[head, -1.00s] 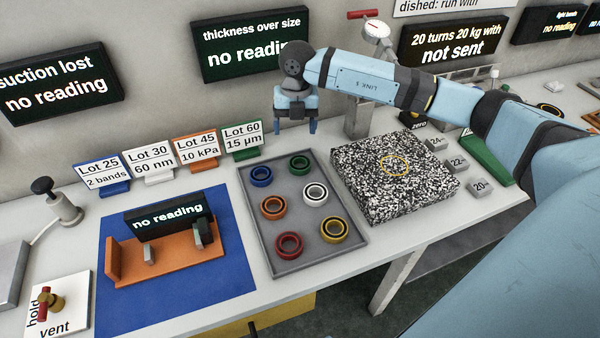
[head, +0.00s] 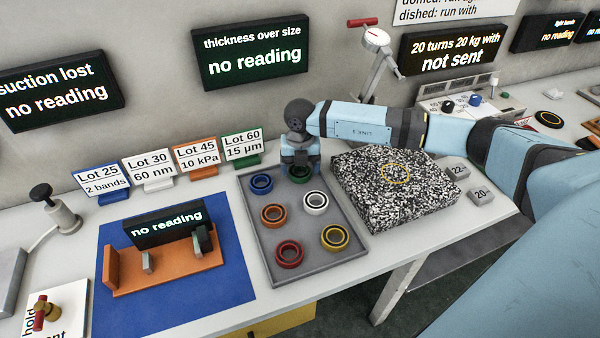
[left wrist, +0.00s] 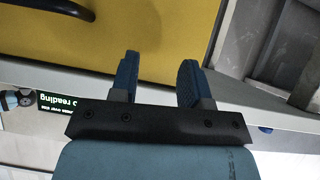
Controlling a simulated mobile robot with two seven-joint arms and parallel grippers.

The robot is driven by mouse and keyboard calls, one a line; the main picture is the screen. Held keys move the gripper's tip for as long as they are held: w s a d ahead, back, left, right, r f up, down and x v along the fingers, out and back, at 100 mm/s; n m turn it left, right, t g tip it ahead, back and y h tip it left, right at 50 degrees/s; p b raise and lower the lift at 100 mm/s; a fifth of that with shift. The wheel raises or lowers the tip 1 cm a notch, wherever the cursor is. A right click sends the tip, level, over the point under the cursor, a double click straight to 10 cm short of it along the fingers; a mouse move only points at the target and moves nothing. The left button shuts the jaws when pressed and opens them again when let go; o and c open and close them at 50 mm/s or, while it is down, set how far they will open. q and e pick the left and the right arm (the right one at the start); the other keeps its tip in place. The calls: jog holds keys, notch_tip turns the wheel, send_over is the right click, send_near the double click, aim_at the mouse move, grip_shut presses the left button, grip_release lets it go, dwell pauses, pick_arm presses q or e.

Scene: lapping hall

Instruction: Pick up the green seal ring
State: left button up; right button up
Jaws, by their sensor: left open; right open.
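The green seal ring (head: 300,176) sits at the back right of the grey tray (head: 279,272). My right gripper (head: 300,170) is open, pointing down directly over the ring and hiding much of it. Whether its fingers touch the ring I cannot tell. My left gripper (left wrist: 157,78) is open and empty in the left wrist view, with a yellow panel beyond its fingers. It does not show in the head view.
The tray also holds blue (head: 261,184), orange (head: 274,214), white (head: 315,202), red (head: 290,253) and yellow (head: 335,237) rings. A speckled block (head: 385,205) stands right of the tray. Small lot signs (head: 242,145) stand behind it. An orange fixture (head: 170,267) lies on a blue mat (head: 205,300).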

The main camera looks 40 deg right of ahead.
jog(key=shift+f, duration=0.85)
jog(key=c, duration=0.7)
jog(key=shift+r, duration=0.2)
notch_tip(320, 180, up, 20)
jog(key=shift+f+p, duration=0.15)
jog(key=shift+p, duration=0.2)
